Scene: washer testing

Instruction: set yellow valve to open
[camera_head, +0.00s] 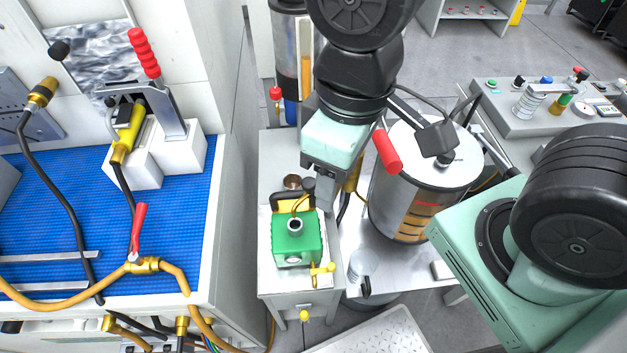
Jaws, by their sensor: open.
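A small yellow valve (322,270) sits at the front right corner of a green box-shaped unit (297,241). Its handle looks like a short T or cross shape, too small to tell which setting it is in. My gripper (331,192) hangs from the mint-coloured wrist, above and behind the green unit. It is open and apart from the yellow valve, which is nearer the front. The fingertips are partly hidden and overlap the rear of the unit's surroundings in this view.
The green unit stands on a narrow grey stand (295,282). A blue-matted bench (60,235) with hoses and a red-handled clamp (145,55) is left. A steel tank (400,195) stands close right of my gripper. Another yellow knob (304,316) is below the stand's front edge.

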